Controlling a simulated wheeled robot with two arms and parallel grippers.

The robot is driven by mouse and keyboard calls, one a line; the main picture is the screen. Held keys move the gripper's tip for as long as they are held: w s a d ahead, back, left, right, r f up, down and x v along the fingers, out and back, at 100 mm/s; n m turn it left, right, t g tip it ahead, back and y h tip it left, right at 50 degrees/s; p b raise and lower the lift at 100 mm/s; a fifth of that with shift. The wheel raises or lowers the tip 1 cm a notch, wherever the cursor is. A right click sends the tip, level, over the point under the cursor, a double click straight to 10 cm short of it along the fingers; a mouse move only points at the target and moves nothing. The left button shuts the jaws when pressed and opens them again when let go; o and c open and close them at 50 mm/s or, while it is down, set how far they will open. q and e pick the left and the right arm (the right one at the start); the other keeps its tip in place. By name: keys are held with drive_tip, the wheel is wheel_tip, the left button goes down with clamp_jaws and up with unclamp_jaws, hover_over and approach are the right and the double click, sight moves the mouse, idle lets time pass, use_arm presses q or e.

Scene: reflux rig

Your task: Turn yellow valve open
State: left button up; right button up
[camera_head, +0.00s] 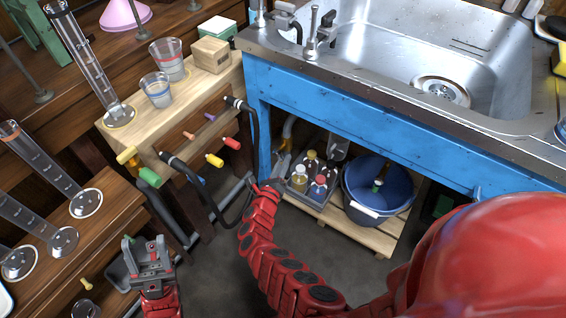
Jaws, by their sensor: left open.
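Two yellow handles show on the wooden cabinet; I cannot tell which one is the valve. One yellow handle (214,160) is on the front face, near red, orange and purple ones. The other yellow handle (126,155) is at the left corner, above a green handle (150,177). My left gripper (150,250) is open and empty, pointing up, below the cabinet and apart from the handles. My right gripper (280,168) is in front of the space under the sink, right of the cabinet; its fingers are small and dark, so their state is unclear.
Black hoses (205,195) hang in front of the cabinet (190,110). Beakers (157,90) and a wooden block (211,54) stand on top. Glass cylinders stand on the left bench (115,205). A blue sink frame (340,105) and a low shelf with bottles and a blue tub (378,188) are right.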

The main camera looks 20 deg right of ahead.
clamp_jaws()
